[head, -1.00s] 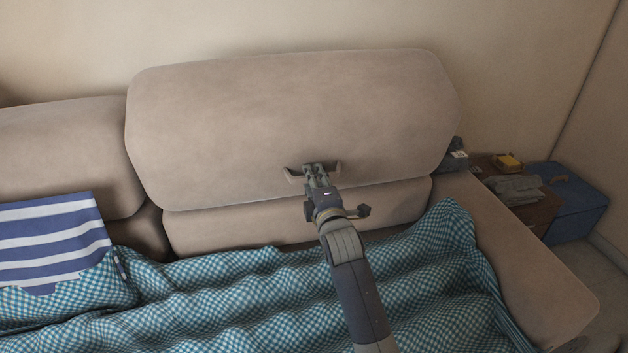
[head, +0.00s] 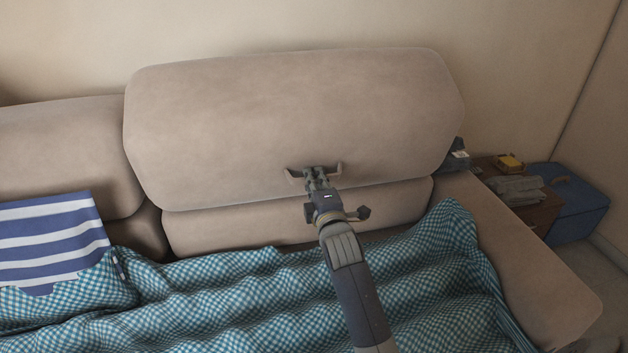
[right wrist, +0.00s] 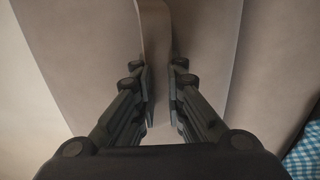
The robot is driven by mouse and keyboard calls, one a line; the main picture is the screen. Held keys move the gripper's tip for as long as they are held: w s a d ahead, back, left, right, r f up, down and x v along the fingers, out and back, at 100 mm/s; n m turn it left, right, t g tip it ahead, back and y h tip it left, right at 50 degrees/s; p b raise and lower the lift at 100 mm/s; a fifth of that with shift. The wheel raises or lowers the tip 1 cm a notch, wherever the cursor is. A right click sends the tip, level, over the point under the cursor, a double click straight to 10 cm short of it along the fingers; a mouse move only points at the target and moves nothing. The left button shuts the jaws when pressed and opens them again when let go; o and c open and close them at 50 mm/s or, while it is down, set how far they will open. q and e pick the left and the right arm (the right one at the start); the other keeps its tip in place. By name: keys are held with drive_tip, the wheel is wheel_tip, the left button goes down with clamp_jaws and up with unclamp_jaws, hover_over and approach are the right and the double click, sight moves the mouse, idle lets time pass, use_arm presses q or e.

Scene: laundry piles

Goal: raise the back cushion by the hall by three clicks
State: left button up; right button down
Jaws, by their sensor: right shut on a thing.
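The beige back cushion (head: 290,115) stands raised above the seat back, higher than the cushion to its left. It has a small handle (head: 296,176) low on its front face. My right gripper (head: 316,172) is shut on this handle. In the right wrist view the two dark fingers (right wrist: 162,95) close around a beige strip (right wrist: 155,40), the handle, with the cushion face behind. My left gripper is not in view.
A teal checked blanket (head: 240,305) covers the seat, with a blue and white striped cloth (head: 50,240) at left. A lower back cushion (head: 60,150) stands at left. At right are the armrest (head: 520,260), a small table (head: 535,210) with folded cloth, and a blue box (head: 575,205).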

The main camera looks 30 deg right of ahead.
drive_tip(key=shift+s+a+f, duration=0.1)
drive_tip(key=shift+s+f, duration=0.25)
drive_tip(key=shift+f, duration=0.1)
drive_tip(key=c, duration=1.9)
unclamp_jaws()
drive_tip(key=shift+o, duration=1.2)
drive_tip(key=shift+r, duration=0.1)
drive_tip(key=shift+s, duration=0.15)
drive_tip(key=v, duration=1.1)
drive_tip(key=shift+s, duration=0.4)
drive_tip(key=shift+a, duration=0.1)
